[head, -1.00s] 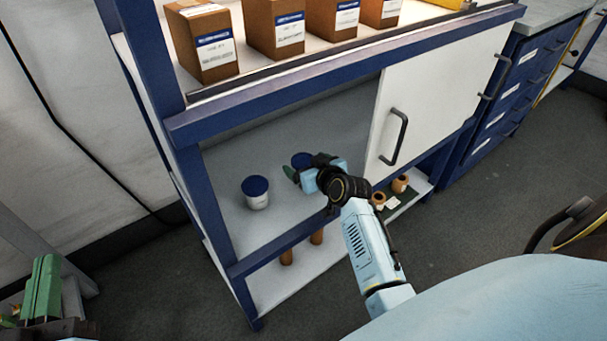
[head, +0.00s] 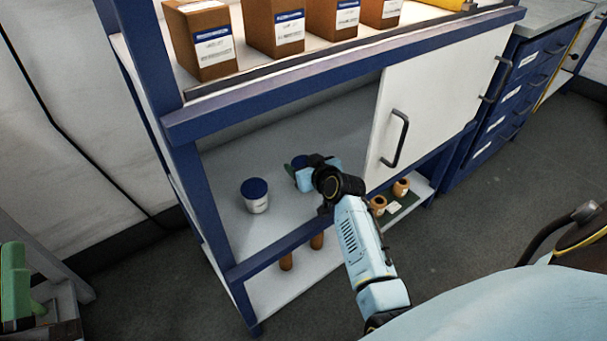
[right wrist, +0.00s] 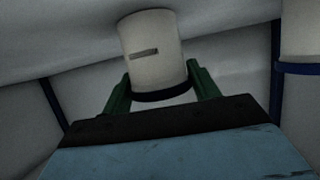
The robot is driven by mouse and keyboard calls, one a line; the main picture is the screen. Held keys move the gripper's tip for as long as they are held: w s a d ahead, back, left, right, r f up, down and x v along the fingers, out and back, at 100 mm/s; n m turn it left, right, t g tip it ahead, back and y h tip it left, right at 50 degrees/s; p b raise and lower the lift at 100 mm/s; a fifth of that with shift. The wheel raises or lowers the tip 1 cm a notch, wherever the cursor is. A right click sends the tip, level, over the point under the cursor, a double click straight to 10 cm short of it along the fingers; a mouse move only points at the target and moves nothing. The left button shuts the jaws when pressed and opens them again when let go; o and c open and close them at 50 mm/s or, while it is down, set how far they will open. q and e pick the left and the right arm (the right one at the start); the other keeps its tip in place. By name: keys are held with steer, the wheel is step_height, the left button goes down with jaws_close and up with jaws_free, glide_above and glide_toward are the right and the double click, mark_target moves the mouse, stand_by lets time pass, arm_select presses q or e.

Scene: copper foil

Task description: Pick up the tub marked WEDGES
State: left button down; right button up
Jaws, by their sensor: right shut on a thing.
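Two white tubs with blue lids are on the shelf inside the cabinet in the head view. The left tub (head: 257,203) stands upright and clear, its label too small to read. The lid of the other tub (head: 300,160) shows behind my right gripper (head: 298,170). In the right wrist view this tub (right wrist: 152,45) is between the green fingers, which are shut on it; its label is unreadable. I cannot tell whether it is off the shelf.
A white cabinet door (head: 430,90) bounds the opening on the right. A blue frame rail (head: 290,245) runs along the shelf front. Cardboard boxes (head: 275,35) stand on the top. Orange-brown items (head: 379,204) sit low down. The left tub also shows in the right wrist view (right wrist: 301,28).

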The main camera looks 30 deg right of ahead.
steer(key=shift+c, duration=0.7)
steer(key=shift+r, duration=0.1)
